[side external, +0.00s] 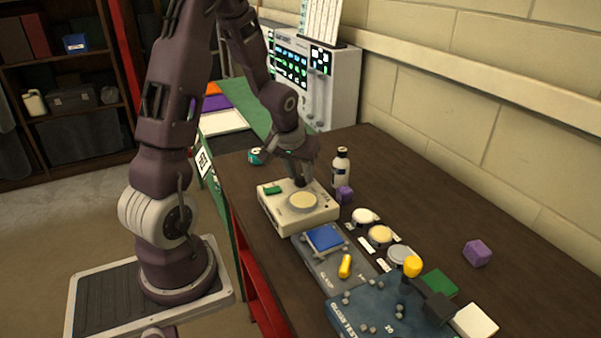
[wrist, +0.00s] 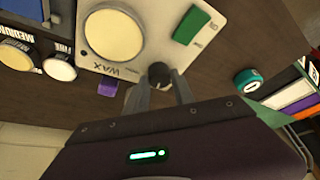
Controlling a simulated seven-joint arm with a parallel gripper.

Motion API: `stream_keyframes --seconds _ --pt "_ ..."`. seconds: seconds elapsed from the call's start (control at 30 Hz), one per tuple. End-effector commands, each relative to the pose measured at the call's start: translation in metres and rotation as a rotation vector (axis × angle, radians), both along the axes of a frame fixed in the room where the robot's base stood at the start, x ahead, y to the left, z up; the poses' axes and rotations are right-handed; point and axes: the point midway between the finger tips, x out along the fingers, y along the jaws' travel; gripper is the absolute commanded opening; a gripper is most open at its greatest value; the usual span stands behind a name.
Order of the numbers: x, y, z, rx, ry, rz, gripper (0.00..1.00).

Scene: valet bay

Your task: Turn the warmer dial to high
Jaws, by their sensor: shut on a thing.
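The warmer (side external: 322,217) is a cream box on the dark table, with a round pale wax pad and a green switch (side external: 272,190) on top. In the wrist view the warmer (wrist: 120,18) shows the label WAX beside the round pad (wrist: 114,32). The dial is a small dark knob (wrist: 158,72) at the warmer's edge. My gripper (wrist: 160,88) has its two fingers shut on this knob, one on each side. In the side view my gripper (side external: 301,180) points down at the warmer's far side, and its fingers mostly hide the dial. The dial's pointer setting cannot be read.
A dark-capped bottle (side external: 341,168) and a purple cube (side external: 344,194) stand close beside the warmer. A teal tin (side external: 256,156) is behind it. Several round tins, including one cream tin (side external: 380,235), and a blue tray (side external: 385,305) lie in front. The table's right side is mostly clear.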

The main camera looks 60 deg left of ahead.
Motion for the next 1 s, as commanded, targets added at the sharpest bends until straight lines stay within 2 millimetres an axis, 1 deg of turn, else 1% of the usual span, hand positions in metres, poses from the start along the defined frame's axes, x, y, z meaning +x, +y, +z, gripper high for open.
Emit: stream_keyframes --seconds 0.2,0.4,0.67,1.0 --pt "-0.0008 0.002 0.0002 0.0 -0.001 -0.15 0.0" --pt "-0.0008 0.0021 0.0001 0.001 -0.001 -0.25 0.0" --pt "-0.0007 0.0015 -0.0001 0.0 0.0 -0.314 0.0" --pt "-0.0011 0.0014 -0.0005 0.0 0.002 -0.326 0.0"
